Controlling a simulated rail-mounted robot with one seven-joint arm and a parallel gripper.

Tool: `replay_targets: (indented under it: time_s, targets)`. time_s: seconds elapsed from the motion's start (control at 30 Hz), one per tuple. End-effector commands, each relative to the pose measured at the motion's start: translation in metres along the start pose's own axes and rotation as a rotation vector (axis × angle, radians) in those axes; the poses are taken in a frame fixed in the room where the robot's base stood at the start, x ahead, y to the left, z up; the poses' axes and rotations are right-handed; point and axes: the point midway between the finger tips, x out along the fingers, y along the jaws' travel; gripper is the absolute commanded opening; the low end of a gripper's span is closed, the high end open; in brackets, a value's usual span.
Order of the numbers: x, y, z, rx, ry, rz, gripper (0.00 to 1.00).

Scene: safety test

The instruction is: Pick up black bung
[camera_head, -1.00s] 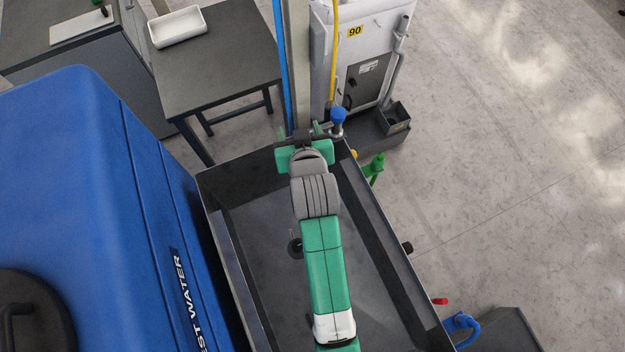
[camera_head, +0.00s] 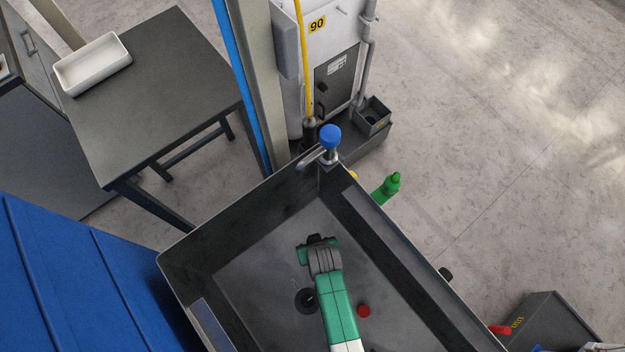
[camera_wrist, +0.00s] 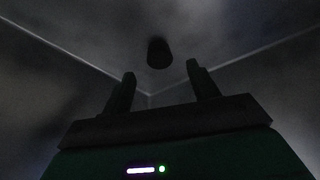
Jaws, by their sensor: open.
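A dark, short cylinder (camera_wrist: 159,52), which looks like the black bung, shows in the wrist view just beyond and between my fingertips, apart from them. My gripper (camera_wrist: 161,75) is open and empty, with its two dark fingers spread. In the head view my gripper (camera_head: 316,239) is over the inside of the grey tank (camera_head: 262,232), near its far part. The cylinder cannot be made out there. A black round piece (camera_head: 306,300) lies left of my arm on the tank floor; I cannot tell whether it is a bung or a drain.
Tank walls surround my gripper. A red round piece (camera_head: 364,311) lies right of my arm. A blue-topped post (camera_head: 330,138) stands at the tank's far corner. A green bottle-like thing (camera_head: 387,189) is outside the right wall. A table with a white tray (camera_head: 92,65) stands at left.

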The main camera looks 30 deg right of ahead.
Motion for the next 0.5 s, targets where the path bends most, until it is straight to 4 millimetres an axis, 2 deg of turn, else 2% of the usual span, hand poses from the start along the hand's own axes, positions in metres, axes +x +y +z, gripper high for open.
replay_targets:
  time_s: [0.03, 0.1, 0.2, 0.5]
  targets:
    - [0.016, 0.0, 0.004, 0.0, -0.001, 0.0, 0.6]
    - [0.03, 0.001, 0.005, 0.0, -0.002, 0.0, 0.6]
    - [0.043, 0.001, 0.004, 0.0, 0.0, 0.0, 0.6]
    - [0.046, 0.0, 0.002, 0.0, 0.0, 0.0, 0.6]
